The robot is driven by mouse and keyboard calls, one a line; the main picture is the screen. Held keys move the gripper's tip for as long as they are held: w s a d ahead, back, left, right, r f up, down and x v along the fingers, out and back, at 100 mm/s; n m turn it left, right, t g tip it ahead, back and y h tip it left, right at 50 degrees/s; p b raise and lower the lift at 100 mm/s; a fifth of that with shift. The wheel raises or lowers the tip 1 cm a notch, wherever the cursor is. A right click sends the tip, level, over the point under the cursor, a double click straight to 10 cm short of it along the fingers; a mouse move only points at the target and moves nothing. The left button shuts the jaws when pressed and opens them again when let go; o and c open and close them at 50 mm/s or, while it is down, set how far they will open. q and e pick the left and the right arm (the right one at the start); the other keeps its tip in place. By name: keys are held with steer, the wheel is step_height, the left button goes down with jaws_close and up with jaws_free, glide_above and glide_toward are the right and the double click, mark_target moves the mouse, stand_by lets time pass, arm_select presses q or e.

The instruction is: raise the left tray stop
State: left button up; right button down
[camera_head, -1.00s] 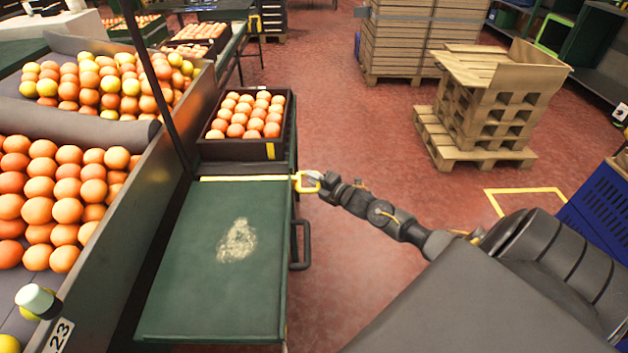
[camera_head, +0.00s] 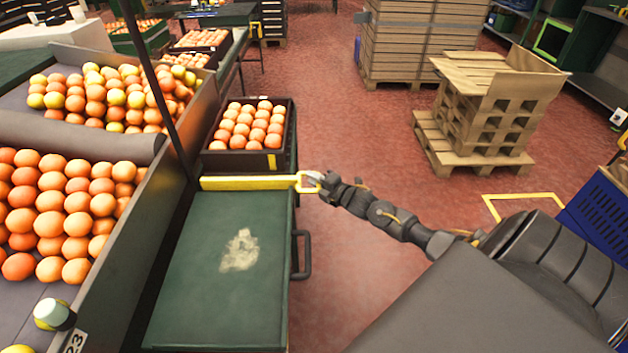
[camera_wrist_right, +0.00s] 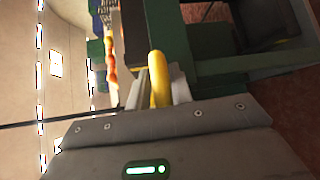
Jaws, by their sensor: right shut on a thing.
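The left tray stop is a yellow bar (camera_head: 248,183) across the far end of the green tray table (camera_head: 185,290), with a yellow loop handle at its right end. It stands up as a band in front of the crate of oranges. My right gripper (camera_head: 315,181) is shut on the loop handle at the table's right far corner. In the right wrist view the yellow handle (camera_wrist_right: 158,80) sits between the fingers (camera_wrist_right: 160,88). My left gripper is not in view.
A dark crate of oranges (camera_head: 216,161) stands just behind the bar. Bins of oranges (camera_head: 120,235) line the left side. A black side handle (camera_head: 306,255) is on the table's right edge. Wooden pallets (camera_head: 470,160) stand on open red floor.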

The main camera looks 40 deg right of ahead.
steer(key=shift+d, duration=0.1)
steer(key=c, duration=1.4)
jaws_free()
steer(key=shift+o, duration=0.2)
steer(key=shift+s, duration=0.1)
